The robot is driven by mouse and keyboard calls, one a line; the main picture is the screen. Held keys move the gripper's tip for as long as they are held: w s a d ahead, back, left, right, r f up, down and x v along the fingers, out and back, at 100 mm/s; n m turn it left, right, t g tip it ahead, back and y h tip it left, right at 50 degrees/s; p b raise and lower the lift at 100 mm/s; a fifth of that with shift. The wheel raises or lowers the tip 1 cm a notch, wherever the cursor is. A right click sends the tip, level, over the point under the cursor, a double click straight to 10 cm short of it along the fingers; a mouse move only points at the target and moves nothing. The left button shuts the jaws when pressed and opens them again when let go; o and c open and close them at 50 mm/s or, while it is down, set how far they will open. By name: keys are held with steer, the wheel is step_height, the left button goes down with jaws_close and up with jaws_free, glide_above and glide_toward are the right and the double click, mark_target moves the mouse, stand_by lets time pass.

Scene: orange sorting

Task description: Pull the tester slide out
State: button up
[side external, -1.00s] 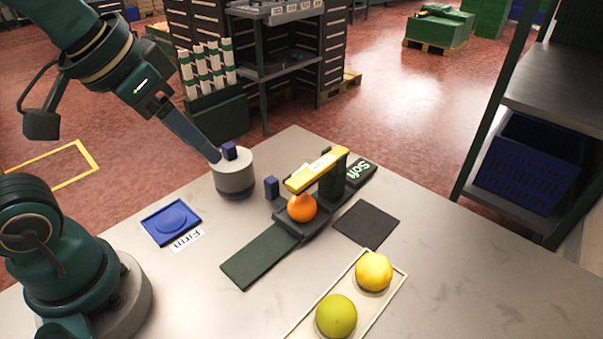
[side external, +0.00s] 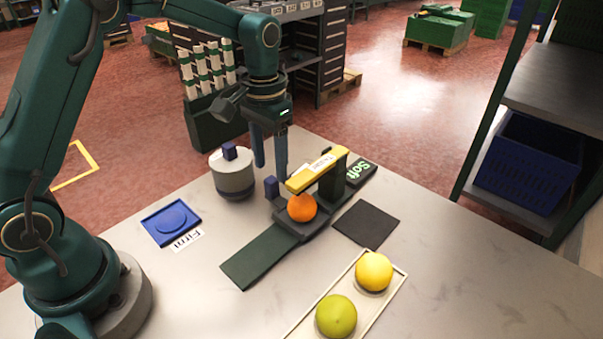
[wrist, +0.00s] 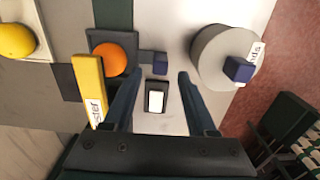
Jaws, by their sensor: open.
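The tester has a yellow bar (side external: 317,170) on a dark post, also seen in the wrist view (wrist: 88,90). An orange (side external: 301,208) sits on the tester's dark slide beneath the bar; it also shows in the wrist view (wrist: 107,58). A small blue block (side external: 271,187) stands at the slide's side. My gripper (side external: 270,172) is open, pointing down close to this block. In the wrist view, the block (wrist: 160,63) appears between the fingertips of my gripper (wrist: 160,74), with space on both sides. I cannot tell the exact height gap.
A grey lidded pot (side external: 233,178) with a blue knob stands left of the tester. A blue Firm pad (side external: 171,222), a dark mat (side external: 366,222) and a lit Soft sign (side external: 361,172) lie around it. A tray (side external: 312,312) holds a yellow and a green fruit.

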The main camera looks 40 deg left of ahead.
mark_target(271, 179)
steer(key=shift+f, duration=2.4)
jaws_close()
